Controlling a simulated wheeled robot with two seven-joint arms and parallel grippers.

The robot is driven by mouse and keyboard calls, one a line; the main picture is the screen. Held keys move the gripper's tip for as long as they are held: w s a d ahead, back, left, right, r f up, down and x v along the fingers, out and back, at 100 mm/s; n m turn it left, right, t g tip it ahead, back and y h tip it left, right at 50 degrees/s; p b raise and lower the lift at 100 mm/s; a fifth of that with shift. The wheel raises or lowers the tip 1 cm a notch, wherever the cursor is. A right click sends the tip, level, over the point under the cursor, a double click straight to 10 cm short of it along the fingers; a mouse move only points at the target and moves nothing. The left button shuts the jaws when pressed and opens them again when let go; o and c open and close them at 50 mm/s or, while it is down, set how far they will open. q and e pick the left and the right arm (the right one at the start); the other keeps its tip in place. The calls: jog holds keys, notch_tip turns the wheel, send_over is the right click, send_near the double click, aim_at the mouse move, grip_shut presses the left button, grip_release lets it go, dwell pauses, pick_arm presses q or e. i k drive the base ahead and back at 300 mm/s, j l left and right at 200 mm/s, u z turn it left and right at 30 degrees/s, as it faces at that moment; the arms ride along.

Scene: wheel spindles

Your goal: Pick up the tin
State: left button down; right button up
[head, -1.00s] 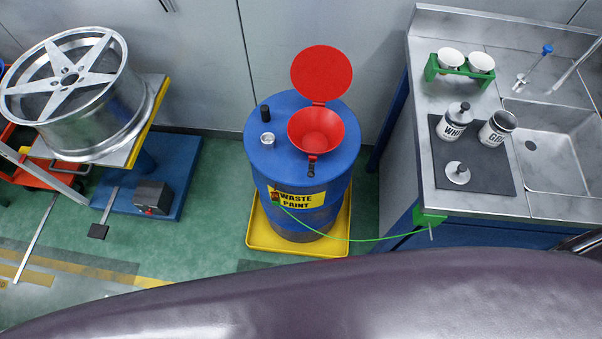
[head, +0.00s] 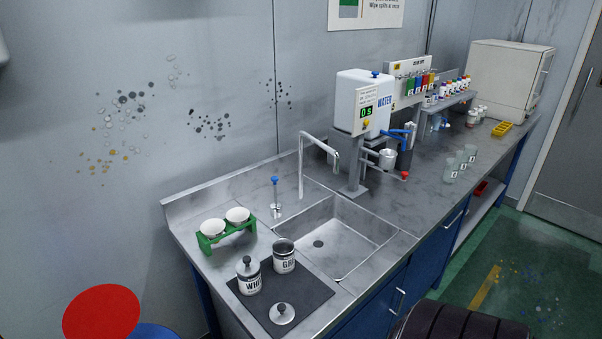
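Two tins stand on a dark mat (head: 308,303) at the near left end of the steel counter. The tin marked "WHI" (head: 249,280) has a lid with a knob on it. The tin marked "GR" (head: 284,260) is open at the top, just right of and behind the first. A loose round lid with a knob (head: 282,313) lies on the mat in front of them. Neither gripper shows in the head view.
A sink (head: 335,240) lies right of the mat. A green rack with white cups (head: 227,229) stands behind it. A water dispenser (head: 360,115) with a metal cup (head: 387,158) stands further right. The red funnel lid (head: 101,312) is at lower left.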

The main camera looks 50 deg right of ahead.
aim_at(283, 250)
jog(key=z, duration=1.5)
jog(key=i+l+u, duration=0.1)
jog(key=u, duration=0.6)
jog(key=l+u, duration=0.45)
jog(key=l, duration=0.45)
jog(key=l+u, duration=0.45)
jog(key=l, duration=0.4)
jog(key=k, duration=0.05)
